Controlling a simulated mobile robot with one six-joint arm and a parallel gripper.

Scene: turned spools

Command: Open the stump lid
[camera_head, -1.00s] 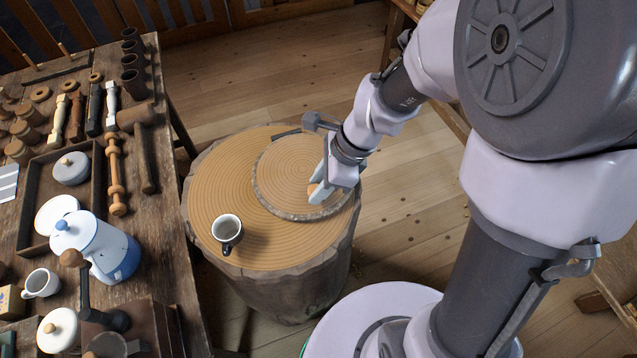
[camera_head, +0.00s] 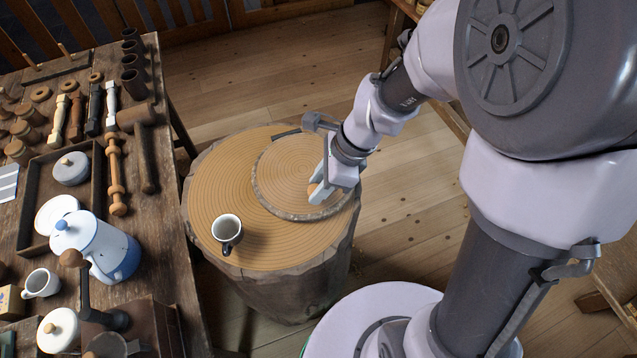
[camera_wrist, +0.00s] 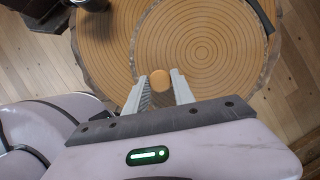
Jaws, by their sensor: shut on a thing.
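The stump (camera_head: 225,190) stands on the floor beside the workbench, with a ringed wooden top. Its round lid (camera_head: 290,172) lies flat on the right part of the top and looks closed, with a dark strip (camera_head: 287,133) at its far edge. My gripper (camera_head: 315,191) is at the lid's near right side, shut on a small round wooden knob. In the wrist view the knob (camera_wrist: 160,80) shows between the two fingertips, with the lid (camera_wrist: 205,45) beyond it. The gripper hides part of the knob in the head view.
A dark-rimmed mug (camera_head: 227,230) stands on the stump top, left of the lid. The workbench (camera_head: 165,225) at left holds turned spools, a mallet (camera_head: 140,140), a tray and a blue and white pot (camera_head: 95,245). Floor is clear behind the stump.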

